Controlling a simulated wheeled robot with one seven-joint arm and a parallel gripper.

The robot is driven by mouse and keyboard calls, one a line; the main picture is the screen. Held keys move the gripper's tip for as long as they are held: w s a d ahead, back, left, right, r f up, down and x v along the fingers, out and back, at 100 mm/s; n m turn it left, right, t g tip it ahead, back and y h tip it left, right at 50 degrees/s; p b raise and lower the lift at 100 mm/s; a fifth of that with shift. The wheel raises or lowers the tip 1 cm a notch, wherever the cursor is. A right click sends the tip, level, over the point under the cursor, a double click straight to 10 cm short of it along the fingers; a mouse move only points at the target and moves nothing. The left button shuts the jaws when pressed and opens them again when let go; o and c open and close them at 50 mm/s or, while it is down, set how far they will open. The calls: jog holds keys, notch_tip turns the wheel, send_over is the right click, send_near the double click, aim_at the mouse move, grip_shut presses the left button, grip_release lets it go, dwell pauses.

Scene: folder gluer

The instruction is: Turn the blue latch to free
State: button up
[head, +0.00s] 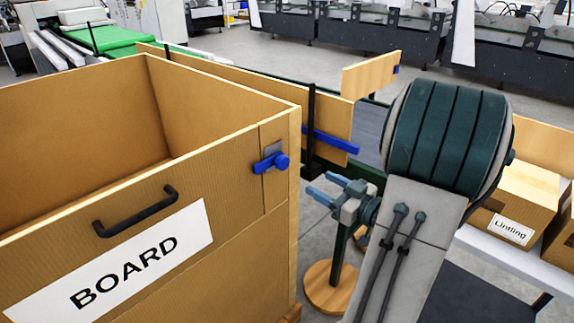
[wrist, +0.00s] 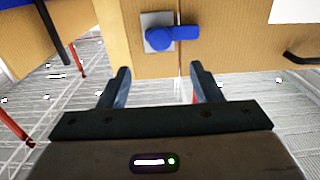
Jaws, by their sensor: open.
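The blue latch (head: 270,162) is on a grey plate at the upper right corner of the BOARD crate (head: 235,189). Its round knob is at the right, and its bar lies roughly level to the left, across the seam between the corner piece and the front panel. In the wrist view the latch (wrist: 170,37) is ahead of the fingertips and slightly right of the middle. My gripper (head: 318,184) is open and empty, to the right of the latch and apart from it. Its two fingers also show in the wrist view (wrist: 160,70).
A black handle (head: 136,211) and a BOARD label (head: 125,262) are on the crate front. Another blue bar (head: 331,140) is on a wooden board behind, near a dark post (head: 310,125). Cartons (head: 512,200) stand at the right. Bare floor shows beside the crate.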

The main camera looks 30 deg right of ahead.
aim_at(285, 164)
jog(key=p+x, duration=0.2)
jog(key=x, duration=1)
jog(key=shift+w+a, duration=0.15)
jog(key=shift+w, duration=0.1)
grip_shut()
